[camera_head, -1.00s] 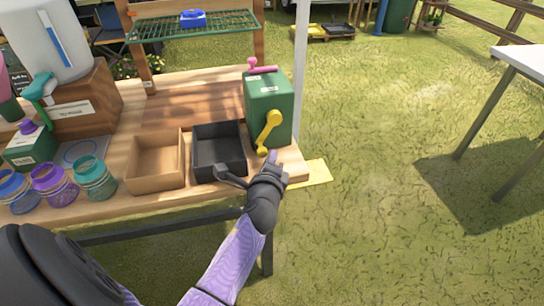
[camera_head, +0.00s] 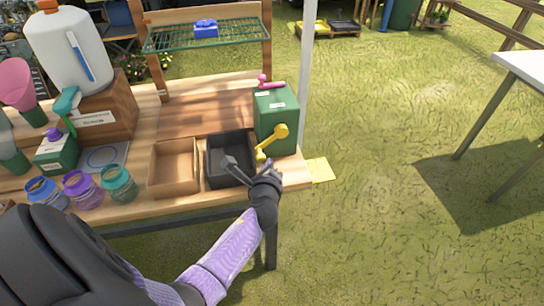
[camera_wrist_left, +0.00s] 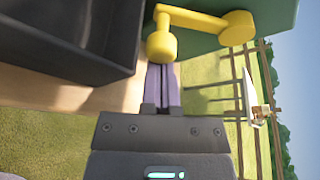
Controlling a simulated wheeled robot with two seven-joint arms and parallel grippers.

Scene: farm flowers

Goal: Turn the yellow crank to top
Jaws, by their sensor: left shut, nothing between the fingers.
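The yellow crank (camera_head: 274,143) is on the front of a green box (camera_head: 276,108) at the table's right end. Its arm slants down and left from the hub, with the round knob at the lower end. In the left wrist view the crank (camera_wrist_left: 205,27) fills the top, its knob just beyond my fingertips. My left gripper (camera_head: 268,163) is shut and empty, just below the knob. The wrist view shows its purple fingers (camera_wrist_left: 162,75) pressed together, their tips at or very near the knob; contact is unclear. My right gripper is not in view.
A black tray (camera_head: 208,170) stands left of the crank, close to my gripper, with a wooden tray (camera_head: 155,175) beside it. A pink lever (camera_head: 265,82) sits on top of the green box. Several jars stand at the left. Open grass lies right of the table.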

